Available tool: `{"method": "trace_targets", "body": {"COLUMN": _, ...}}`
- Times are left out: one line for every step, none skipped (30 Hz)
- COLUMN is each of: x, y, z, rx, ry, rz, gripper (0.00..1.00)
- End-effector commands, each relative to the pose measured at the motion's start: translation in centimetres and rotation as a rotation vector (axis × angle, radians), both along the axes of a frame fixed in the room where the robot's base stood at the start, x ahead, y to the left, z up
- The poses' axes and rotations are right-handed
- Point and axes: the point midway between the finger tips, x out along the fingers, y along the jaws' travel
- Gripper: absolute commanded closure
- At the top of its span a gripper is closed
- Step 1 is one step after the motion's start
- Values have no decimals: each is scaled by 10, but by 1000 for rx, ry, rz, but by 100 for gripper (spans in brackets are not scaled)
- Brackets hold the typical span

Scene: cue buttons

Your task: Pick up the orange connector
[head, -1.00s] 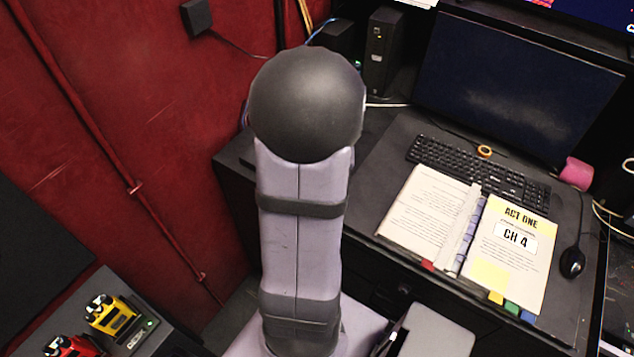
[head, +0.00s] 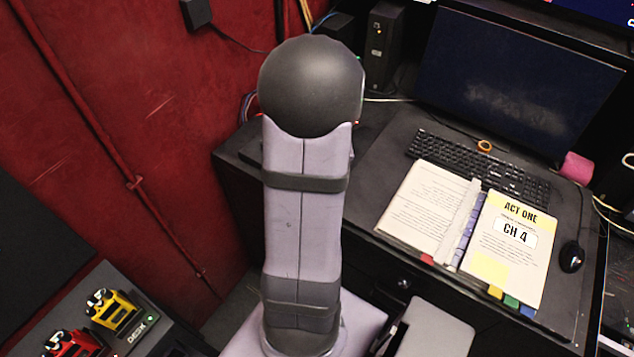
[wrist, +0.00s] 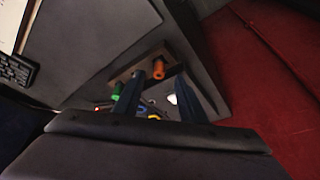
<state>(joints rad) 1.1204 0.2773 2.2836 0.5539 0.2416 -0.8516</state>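The orange connector (wrist: 159,69) shows in the wrist view as a small orange cylinder at the upper middle, on a brown holder or tray at the desk's corner. My gripper (wrist: 172,84) shows as two dark fingers spread apart with space between them. The fingers point toward the connector, which appears beyond the tips and apart from them. In the head view the gripper and the connector are hidden behind my arm.
A green connector (wrist: 117,90) is left of the orange one, with several small coloured things partly hidden by the fingers. A keyboard (head: 480,167), open binder (head: 470,225) and monitor (head: 520,80) occupy the desk. A red wall (head: 130,150) stands at left.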

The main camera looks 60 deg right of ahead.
Motion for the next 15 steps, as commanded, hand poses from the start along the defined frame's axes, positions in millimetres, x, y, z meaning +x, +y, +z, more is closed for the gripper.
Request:
{"method": "trace_targets", "body": {"x": 1, "y": -1, "z": -7, "rx": 5, "ry": 2, "rz": 1, "gripper": 62}}
{"method": "trace_targets", "body": {"x": 1, "y": -2, "z": -10, "rx": 4, "ry": 3, "rz": -1, "gripper": 62}}
{"method": "trace_targets", "body": {"x": 2, "y": -3, "z": -15, "rx": 4, "ry": 2, "rz": -1, "gripper": 62}}
{"method": "trace_targets", "body": {"x": 3, "y": -5, "z": -18, "rx": 3, "ry": 1, "rz": 0, "gripper": 62}}
{"method": "trace_targets", "body": {"x": 4, "y": -6, "z": -22, "rx": 3, "ry": 1, "rz": -1, "gripper": 62}}
{"method": "trace_targets", "body": {"x": 4, "y": -7, "z": -27, "rx": 4, "ry": 2, "rz": -1, "gripper": 62}}
{"method": "trace_targets", "body": {"x": 6, "y": -8, "z": -30, "rx": 4, "ry": 2, "rz": 2, "gripper": 62}}
{"method": "trace_targets", "body": {"x": 7, "y": -9, "z": -34, "rx": 3, "ry": 1, "rz": 1, "gripper": 62}}
{"method": "trace_targets", "body": {"x": 8, "y": -10, "z": -37, "rx": 3, "ry": 2, "rz": 1, "gripper": 62}}
{"method": "trace_targets", "body": {"x": 8, "y": -11, "z": -38, "rx": 1, "ry": 1, "rz": 0, "gripper": 62}}
{"method": "trace_targets", "body": {"x": 9, "y": -12, "z": -40, "rx": 1, "ry": 0, "rz": -1, "gripper": 62}}
{"method": "trace_targets", "body": {"x": 9, "y": -12, "z": -41, "rx": 1, "ry": 1, "rz": 0, "gripper": 62}}
{"method": "trace_targets", "body": {"x": 10, "y": -12, "z": -42, "rx": 0, "ry": 1, "rz": 1, "gripper": 62}}
{"method": "trace_targets", "body": {"x": 10, "y": -13, "z": -42, "rx": 0, "ry": 1, "rz": 1, "gripper": 62}}
{"method": "trace_targets", "body": {"x": 10, "y": -13, "z": -42, "rx": 0, "ry": 1, "rz": 1, "gripper": 62}}
